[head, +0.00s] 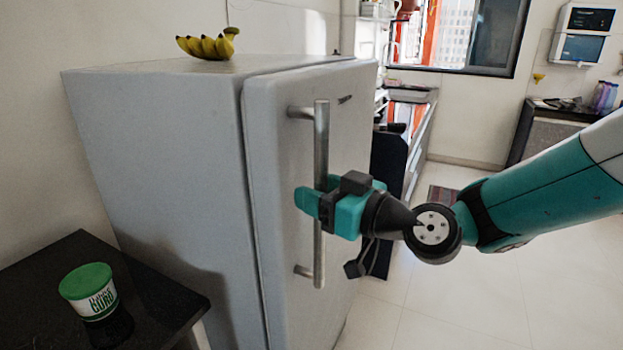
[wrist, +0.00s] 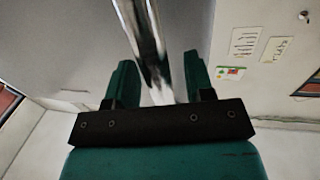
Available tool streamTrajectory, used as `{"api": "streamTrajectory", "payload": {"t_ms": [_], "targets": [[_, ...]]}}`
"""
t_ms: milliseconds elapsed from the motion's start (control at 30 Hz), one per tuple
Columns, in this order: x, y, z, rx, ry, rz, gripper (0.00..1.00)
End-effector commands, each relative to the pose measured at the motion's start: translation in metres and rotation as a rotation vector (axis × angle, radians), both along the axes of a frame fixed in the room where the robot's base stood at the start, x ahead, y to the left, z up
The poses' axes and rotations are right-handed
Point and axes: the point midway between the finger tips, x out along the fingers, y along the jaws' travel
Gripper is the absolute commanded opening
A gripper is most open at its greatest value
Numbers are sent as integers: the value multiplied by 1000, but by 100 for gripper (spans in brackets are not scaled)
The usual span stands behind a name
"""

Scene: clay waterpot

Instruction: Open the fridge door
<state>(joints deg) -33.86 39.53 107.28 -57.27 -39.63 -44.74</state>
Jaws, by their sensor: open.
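The grey fridge (head: 165,150) stands at the left of the head view, and its door (head: 275,180) looks shut against the body. A vertical metal bar handle (head: 321,150) is mounted on the door. My gripper (head: 306,198) is at the lower half of the handle. In the wrist view, my gripper (wrist: 158,85) has its two teal fingers apart, and the handle (wrist: 148,45) runs between them.
Bananas (head: 209,45) lie on top of the fridge. A tub with a green lid (head: 88,290) stands on a dark table (head: 150,290) at the lower left. A counter (head: 415,130) stands beyond the fridge. Tiled floor (head: 450,310) is clear at the right.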

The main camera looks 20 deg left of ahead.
Motion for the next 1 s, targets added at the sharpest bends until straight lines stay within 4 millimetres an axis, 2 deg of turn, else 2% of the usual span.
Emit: {"api": "streamTrajectory", "payload": {"t_ms": [133, 433, 467, 667, 1000], "targets": [[3, 11, 1, 0, 0, 1, 48], [4, 14, -1, 0, 0, -1, 48], [4, 14, -1, 0, 0, -1, 46], [4, 13, 0, 0, 0, -1, 0], [1, 11, -2, 0, 0, 7, 0]]}}
